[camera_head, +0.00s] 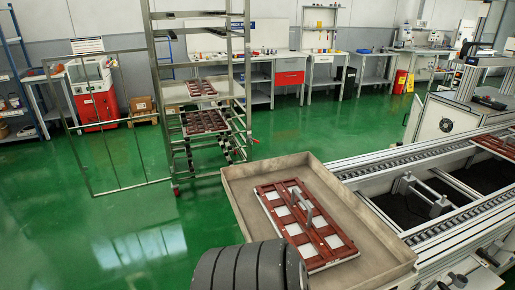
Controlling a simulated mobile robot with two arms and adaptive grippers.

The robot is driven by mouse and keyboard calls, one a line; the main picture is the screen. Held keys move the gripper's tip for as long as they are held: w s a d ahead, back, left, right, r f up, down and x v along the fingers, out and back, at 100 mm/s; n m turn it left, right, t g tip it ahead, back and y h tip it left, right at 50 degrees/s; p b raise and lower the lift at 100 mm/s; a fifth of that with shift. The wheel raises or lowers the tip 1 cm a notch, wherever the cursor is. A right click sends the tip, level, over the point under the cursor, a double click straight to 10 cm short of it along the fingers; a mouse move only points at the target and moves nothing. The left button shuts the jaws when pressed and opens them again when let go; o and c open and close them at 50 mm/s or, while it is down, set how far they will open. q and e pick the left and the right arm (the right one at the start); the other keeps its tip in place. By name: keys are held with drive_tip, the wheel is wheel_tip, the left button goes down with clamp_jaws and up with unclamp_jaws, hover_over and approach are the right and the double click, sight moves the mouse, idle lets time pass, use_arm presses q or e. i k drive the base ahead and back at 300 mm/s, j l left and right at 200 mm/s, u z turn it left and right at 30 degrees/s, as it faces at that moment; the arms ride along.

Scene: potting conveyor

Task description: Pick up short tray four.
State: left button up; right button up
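A red-brown tray (336,245) with pale square openings lies in a shallow, wooden-looking bin beside the conveyor. A small grey upright piece (303,203) stands on its middle; I cannot tell what it is. A red-brown tray (201,88) lies on a shelf of the metal rack, and a darker tray (204,122) lies on the shelf below. Another red-brown tray (494,146) is partly visible on the conveyor at the right edge. No label shows which is short tray four.
The bin (243,202) adjoins the conveyor (381,170). The metal rack (150,82) stands behind it, with an open barred frame on its left. A dark ribbed rounded shape fills the bottom centre. Green floor (120,220) is clear at left; workbenches line the back wall.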

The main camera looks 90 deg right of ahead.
sight(295, 215)
drive_tip(key=z, duration=3.1)
drive_tip(key=j+z, duration=0.35)
drive_tip(key=i+j+z, duration=0.1)
drive_tip(key=z, duration=0.3)
drive_tip(key=j+z, duration=0.35)
drive_tip(key=k+l, duration=0.05)
